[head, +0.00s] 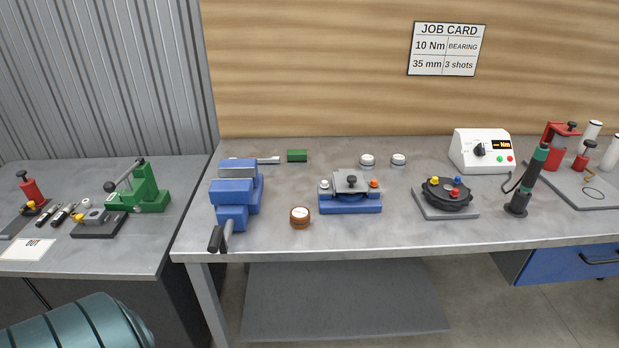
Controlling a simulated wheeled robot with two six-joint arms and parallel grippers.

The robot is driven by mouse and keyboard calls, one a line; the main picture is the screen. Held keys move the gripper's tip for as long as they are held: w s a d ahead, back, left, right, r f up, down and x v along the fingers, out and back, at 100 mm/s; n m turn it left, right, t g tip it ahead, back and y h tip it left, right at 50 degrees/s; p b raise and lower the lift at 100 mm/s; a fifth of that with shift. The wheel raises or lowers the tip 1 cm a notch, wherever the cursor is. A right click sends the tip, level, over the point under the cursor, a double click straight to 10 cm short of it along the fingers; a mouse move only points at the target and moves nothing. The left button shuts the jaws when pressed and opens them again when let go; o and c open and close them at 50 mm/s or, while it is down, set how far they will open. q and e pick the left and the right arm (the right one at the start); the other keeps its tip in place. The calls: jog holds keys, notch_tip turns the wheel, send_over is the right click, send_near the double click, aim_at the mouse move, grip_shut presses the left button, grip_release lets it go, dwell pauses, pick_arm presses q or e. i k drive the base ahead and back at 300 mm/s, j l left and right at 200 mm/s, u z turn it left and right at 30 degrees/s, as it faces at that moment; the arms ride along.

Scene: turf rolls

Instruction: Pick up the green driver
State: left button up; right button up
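The green driver (531,172) stands at the right part of the grey workbench (280,240). It is a slim tool with a green and black body, leaning slightly to the right. Its lower end meets a small dark base (516,210), and a dark hook-like part sticks out on its left side. Neither of my grippers is in view, and nothing is seen touching the driver.
A white control box (482,151) stands behind-left of the driver. A round black fixture (446,191) is to its left, and a grey board with red tools (585,190) to its right. Further left are a blue-based fixture (350,204) and a blue vise (232,197).

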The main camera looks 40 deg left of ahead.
aim_at(536, 162)
jog(key=i+j+u, duration=0.1)
jog(key=j+u, duration=0.35)
jog(key=i+j+u, duration=0.15)
jog(key=j+u, duration=0.25)
jog(key=l, duration=0.1)
